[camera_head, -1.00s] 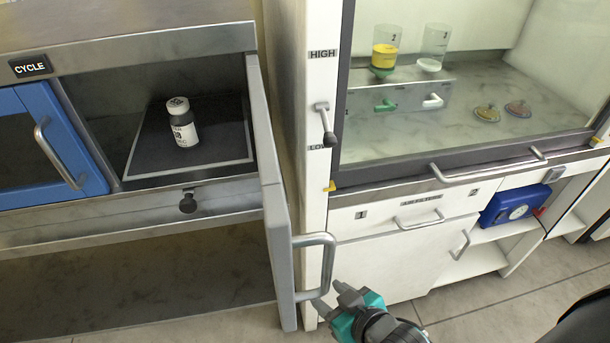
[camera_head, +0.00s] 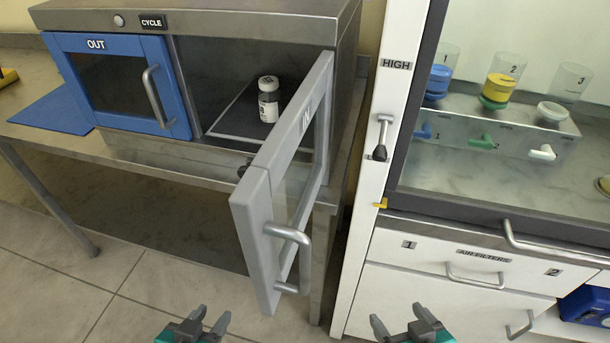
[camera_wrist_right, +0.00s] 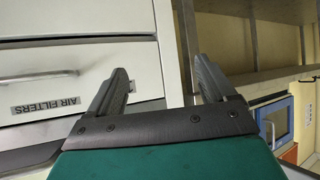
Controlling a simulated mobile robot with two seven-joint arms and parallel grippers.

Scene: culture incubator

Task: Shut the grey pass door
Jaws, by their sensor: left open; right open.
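The grey pass door (camera_head: 252,215), marked IN, stands wide open in the head view, swung out toward me from the right side of the steel pass box (camera_head: 240,25). Its bar handle (camera_head: 300,255) faces right. My left gripper (camera_head: 208,318) is open and empty, low and left of the door. My right gripper (camera_head: 396,322) is open and empty, low and right of the handle; it also shows in the right wrist view (camera_wrist_right: 160,85). Neither touches the door.
The blue OUT door (camera_head: 115,85) is shut on the box's left. The fume cupboard (camera_head: 368,200) stands close at right, with drawers (camera_head: 485,270) below its sash. The floor at the lower left is clear.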

